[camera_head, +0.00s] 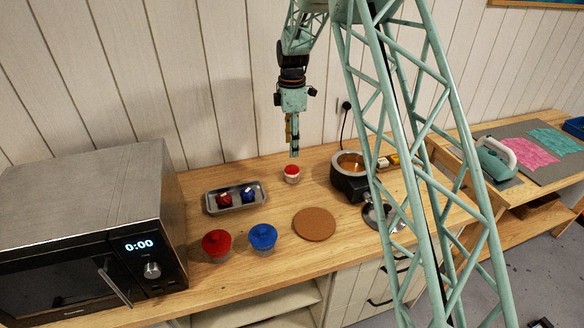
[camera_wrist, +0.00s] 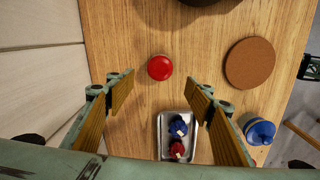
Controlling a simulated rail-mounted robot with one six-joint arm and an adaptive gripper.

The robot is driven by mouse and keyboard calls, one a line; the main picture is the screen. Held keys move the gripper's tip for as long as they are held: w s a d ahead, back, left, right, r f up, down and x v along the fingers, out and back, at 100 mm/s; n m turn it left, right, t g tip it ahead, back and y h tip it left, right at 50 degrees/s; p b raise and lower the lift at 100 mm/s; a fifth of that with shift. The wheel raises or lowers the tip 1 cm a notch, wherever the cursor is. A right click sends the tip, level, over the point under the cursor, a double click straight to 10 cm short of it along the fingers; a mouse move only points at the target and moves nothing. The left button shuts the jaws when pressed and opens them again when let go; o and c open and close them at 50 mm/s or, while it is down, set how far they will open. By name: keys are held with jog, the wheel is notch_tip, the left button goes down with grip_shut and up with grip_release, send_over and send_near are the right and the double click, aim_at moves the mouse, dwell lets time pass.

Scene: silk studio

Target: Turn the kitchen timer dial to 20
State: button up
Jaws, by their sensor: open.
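A small round thing with a red top and a pale lower part, which looks like the kitchen timer (camera_head: 291,174), stands on the wooden counter (camera_head: 282,204). In the wrist view the timer (camera_wrist: 160,67) shows as a plain red disc from above; no numbers or pointer can be made out. My gripper (camera_head: 294,153) hangs pointing down just above the timer, apart from it. In the wrist view my gripper (camera_wrist: 161,80) is open and empty, its fingers spread either side of the timer.
A metal tray (camera_head: 210,207) with a red and a blue item lies left of the timer. A red-lidded jar (camera_head: 216,241), a blue-lidded jar (camera_head: 263,236) and a cork mat (camera_head: 314,225) stand in front. A dark pot (camera_head: 348,182) is right; a microwave (camera_head: 90,205) is left.

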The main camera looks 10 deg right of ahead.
aim_at(292, 168)
jog(key=shift+f, duration=5.55)
jog(key=shift+c, duration=0.7)
jog(key=c, duration=0.7)
